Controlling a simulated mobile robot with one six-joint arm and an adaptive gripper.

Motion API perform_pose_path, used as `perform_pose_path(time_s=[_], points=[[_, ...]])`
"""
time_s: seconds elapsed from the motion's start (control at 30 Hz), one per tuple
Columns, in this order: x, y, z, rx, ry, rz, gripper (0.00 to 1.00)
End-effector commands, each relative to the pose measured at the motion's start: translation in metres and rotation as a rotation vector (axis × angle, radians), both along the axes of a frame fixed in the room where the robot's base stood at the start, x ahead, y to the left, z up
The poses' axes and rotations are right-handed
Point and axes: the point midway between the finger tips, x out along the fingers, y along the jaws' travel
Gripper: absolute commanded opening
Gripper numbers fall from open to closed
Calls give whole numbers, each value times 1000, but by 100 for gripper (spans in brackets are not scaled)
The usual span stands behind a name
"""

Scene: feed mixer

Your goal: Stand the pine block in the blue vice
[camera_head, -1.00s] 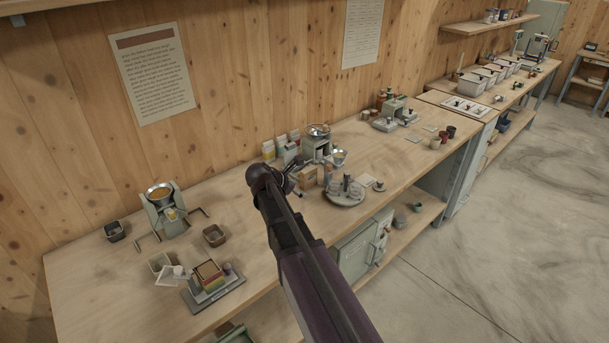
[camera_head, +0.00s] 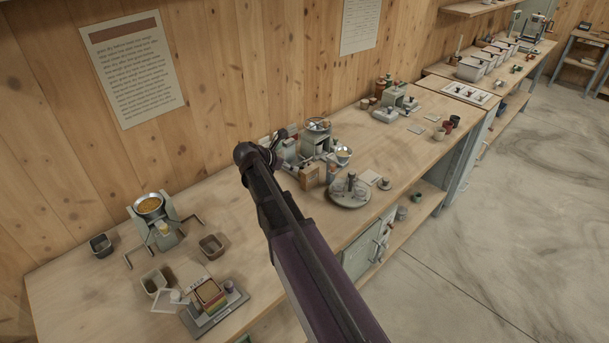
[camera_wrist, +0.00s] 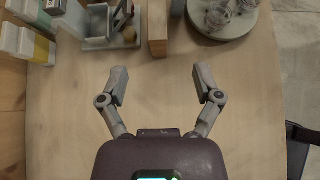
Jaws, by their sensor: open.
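A light wooden block (camera_wrist: 158,28), which looks like the pine block, stands at the top middle of the wrist view. In the head view a wooden block (camera_head: 312,176) shows just right of my arm, among the bench things. My gripper (camera_wrist: 161,84) is open and empty, its two fingers spread over bare bench top. The block lies ahead of the fingers, roughly in line with the gap between them, and apart from both. I cannot make out a blue vice in either view.
A round grey turntable (camera_wrist: 222,18) with clear jars is right of the block; a grey tray (camera_wrist: 98,40) is left of it. White cartons (camera_wrist: 35,44) stand farther left. A hand mill (camera_head: 157,222) and small tubs are at the bench's left. Bench between the fingers is clear.

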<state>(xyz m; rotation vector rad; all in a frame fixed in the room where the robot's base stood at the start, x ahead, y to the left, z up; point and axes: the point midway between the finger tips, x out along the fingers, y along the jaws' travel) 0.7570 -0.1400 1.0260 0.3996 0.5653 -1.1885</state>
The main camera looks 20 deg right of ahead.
Motion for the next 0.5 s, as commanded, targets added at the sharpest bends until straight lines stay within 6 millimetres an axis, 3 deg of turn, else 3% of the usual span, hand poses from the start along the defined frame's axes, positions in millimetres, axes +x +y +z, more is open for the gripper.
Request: perform_pose_path(time_s=[0.5], points=[[3,1,-5,0,0,5,83]])
